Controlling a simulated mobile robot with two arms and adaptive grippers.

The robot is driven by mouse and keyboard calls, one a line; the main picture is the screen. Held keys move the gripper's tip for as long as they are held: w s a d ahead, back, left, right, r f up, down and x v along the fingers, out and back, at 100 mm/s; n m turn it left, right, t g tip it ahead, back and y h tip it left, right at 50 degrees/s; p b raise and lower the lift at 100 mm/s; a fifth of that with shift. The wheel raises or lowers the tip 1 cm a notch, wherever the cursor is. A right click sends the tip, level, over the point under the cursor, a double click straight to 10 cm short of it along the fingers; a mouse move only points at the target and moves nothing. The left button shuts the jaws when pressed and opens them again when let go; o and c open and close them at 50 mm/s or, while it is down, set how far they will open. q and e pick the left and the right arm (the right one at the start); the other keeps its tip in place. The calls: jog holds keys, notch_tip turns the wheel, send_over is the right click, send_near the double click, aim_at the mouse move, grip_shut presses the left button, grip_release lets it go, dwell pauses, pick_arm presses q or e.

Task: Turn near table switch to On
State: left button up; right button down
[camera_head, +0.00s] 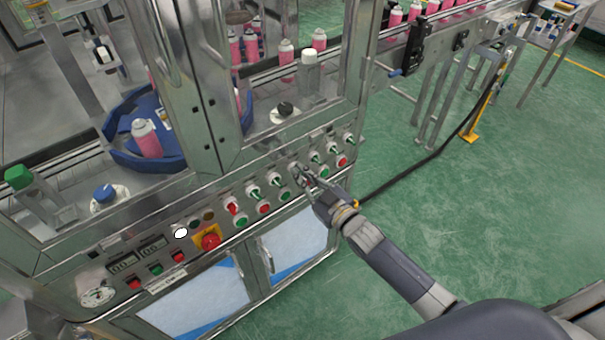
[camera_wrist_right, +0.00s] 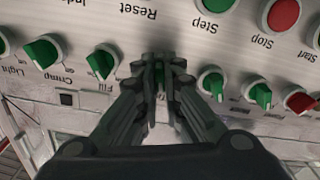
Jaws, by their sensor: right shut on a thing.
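My right gripper (camera_head: 304,177) reaches the sloped control panel (camera_head: 215,258) of the machine from the right. In the right wrist view its fingers (camera_wrist_right: 158,68) are closed around a green rotary knob (camera_wrist_right: 158,73) in the panel's row of switches. The fingers hide most of this knob, and its label and position cannot be read. Other green knobs stand in the same row, to the left (camera_wrist_right: 103,61) and to the right (camera_wrist_right: 213,83), with a red one (camera_wrist_right: 300,102) further right. My left gripper is not in view.
Red and green push buttons (camera_wrist_right: 283,14) lie close beside the fingers. A red emergency stop (camera_head: 208,241) sits on a yellow plate further left on the panel. Glass doors and metal posts (camera_head: 200,90) rise behind the panel. The green floor (camera_head: 440,215) to the right is open.

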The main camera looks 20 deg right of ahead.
jog(key=shift+m+p, duration=0.35)
jog(key=shift+m, duration=4.25)
jog(key=c, duration=1.7)
grip_release()
jog(key=v, duration=1.2)
